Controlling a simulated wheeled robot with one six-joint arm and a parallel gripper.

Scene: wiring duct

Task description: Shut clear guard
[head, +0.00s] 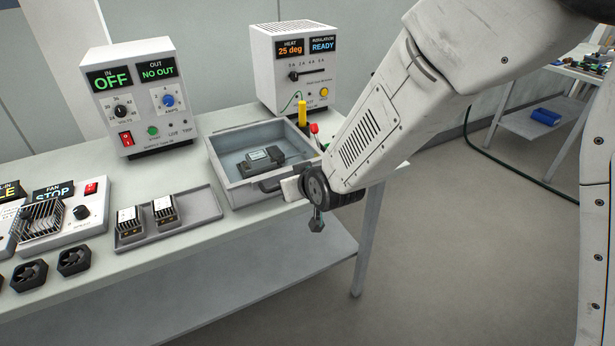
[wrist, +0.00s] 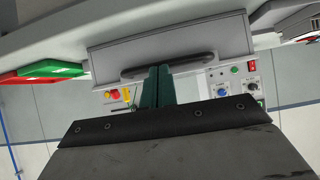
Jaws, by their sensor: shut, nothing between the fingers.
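A grey box (head: 231,180) stands near the table's right end, with a small dark device (head: 263,159) inside. A dark bar handle (head: 270,186) is on its near side. I cannot clearly make out the clear guard or its position. In the wrist view, a flat grey panel (wrist: 205,47) carries a long dark handle (wrist: 196,59). My gripper (wrist: 158,70) is shut and empty, its dark green fingers overlapping the handle's lower edge in that view. I cannot tell if they touch. In the head view, my gripper (head: 316,225) is just off the table's front edge, right of the handle.
A white HEAT unit (head: 290,90) stands behind the box, with a yellow post (head: 302,113) and red knob (head: 314,128) nearby. An IN/OUT unit (head: 180,140) is left. A shallow tray (head: 190,222) holds two small modules.

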